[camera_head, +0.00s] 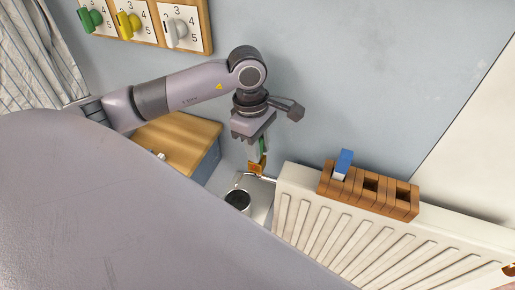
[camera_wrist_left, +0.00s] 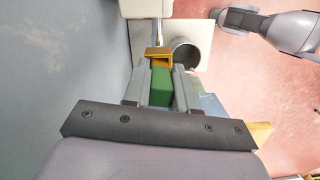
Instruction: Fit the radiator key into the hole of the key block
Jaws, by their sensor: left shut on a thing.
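My left gripper (camera_head: 262,143) points down beside the left end of the radiator. It is shut on a green piece, which I take for the radiator key (camera_head: 264,147); the green piece also shows between the fingers in the left wrist view (camera_wrist_left: 160,88). An orange-brown hollow piece (camera_head: 257,168) is at the far end of the green piece, and it shows in the left wrist view (camera_wrist_left: 158,57). I cannot tell whether the two touch. A brown block with several square openings (camera_head: 400,199), perhaps the key block, lies on the radiator top. My right gripper is out of view.
A blue-and-white piece (camera_head: 344,162) stands in the brown block. The white radiator (camera_head: 300,222) stands along the wall. A metal cup (camera_head: 238,200) is on a pale plate below my left gripper. A wooden-topped cabinet (camera_head: 178,140) stands behind. Numbered knob panels (camera_head: 180,27) hang above.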

